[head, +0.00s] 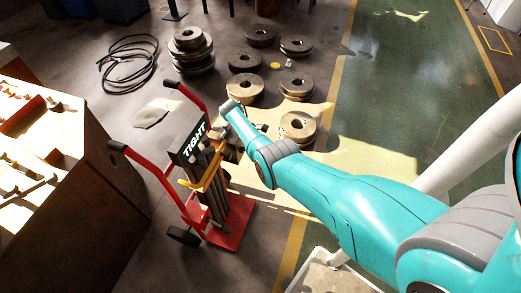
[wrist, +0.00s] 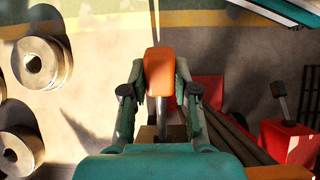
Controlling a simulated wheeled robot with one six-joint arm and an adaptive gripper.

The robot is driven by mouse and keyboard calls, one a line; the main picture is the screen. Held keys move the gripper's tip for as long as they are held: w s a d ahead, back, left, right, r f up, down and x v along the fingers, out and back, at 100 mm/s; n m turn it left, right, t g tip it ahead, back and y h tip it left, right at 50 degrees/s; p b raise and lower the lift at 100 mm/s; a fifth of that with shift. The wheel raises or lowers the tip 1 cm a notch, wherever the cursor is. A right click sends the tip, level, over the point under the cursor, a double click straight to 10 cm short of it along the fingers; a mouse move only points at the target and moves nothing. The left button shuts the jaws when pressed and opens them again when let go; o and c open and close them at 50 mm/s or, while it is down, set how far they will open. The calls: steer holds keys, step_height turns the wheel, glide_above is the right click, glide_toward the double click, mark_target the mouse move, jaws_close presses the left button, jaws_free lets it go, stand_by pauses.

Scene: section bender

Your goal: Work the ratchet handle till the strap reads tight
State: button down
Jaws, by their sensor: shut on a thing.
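A red hand truck (head: 228,217) stands upright with a bundle of long bars (head: 213,190) on it. A yellow strap (head: 207,172) runs around the bars. A black sign (head: 193,146) at the top of the truck reads TIGHT in white. The ratchet handle (wrist: 159,72) has an orange grip and shows in the wrist view between my fingers. My gripper (wrist: 160,88) is shut on this handle, one finger on each side. In the head view my gripper (head: 233,149) is at the right side of the bundle, and my wrist hides most of the ratchet.
A workbench (head: 85,160) with tools stands at the left. Several round steel discs (head: 245,88) lie on the floor behind the truck, and a coiled black hose (head: 128,62) lies at the back left. The green walkway (head: 400,90) at the right is largely clear.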

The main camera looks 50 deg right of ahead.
steer(key=shift+w+a+r+g, duration=0.1)
steer(key=shift+w+r+g, duration=0.2)
steer(key=shift+r+g, duration=0.15)
stand_by(0.5)
steer(key=c, duration=0.9)
jaws_free()
steer(key=v, duration=1.2)
steer(key=shift+a+f, duration=0.1)
steer(key=shift+a, duration=0.15)
